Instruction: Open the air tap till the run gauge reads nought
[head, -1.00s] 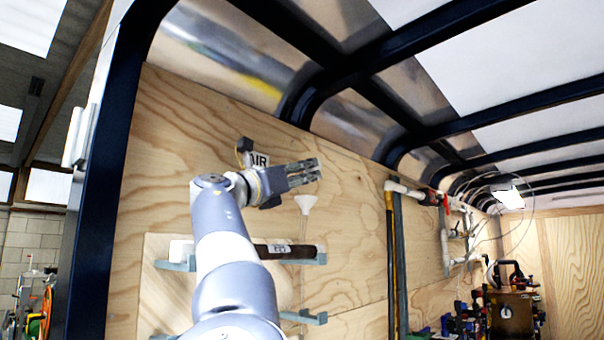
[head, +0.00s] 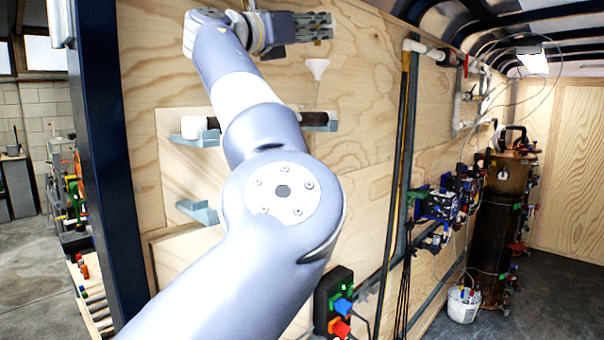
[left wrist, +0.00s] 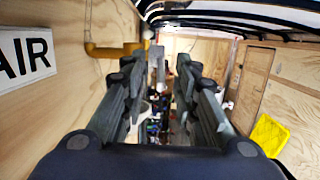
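My left gripper (head: 331,26) is high by the plywood wall at the top of the head view. In the left wrist view its two fingers (left wrist: 158,68) stand apart with nothing held between them. A white AIR sign (left wrist: 25,55) is on the wall at the left of that view. A yellow pipe (left wrist: 108,49) with an elbow comes off the wall just beyond the sign, near the left fingertip. A grey piece beyond the fingertips may be the tap's handle, but I cannot tell. I cannot make out the run gauge. My right gripper is not in view.
A shelf bracket (head: 320,121) holds a dark tube behind my left arm, with a white funnel (head: 317,68) above. Pipes (head: 405,150) run down the wall. A brown tank (head: 500,220) and white bucket (head: 463,304) stand at the back right. A yellow patch (left wrist: 268,134) is right of the gripper.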

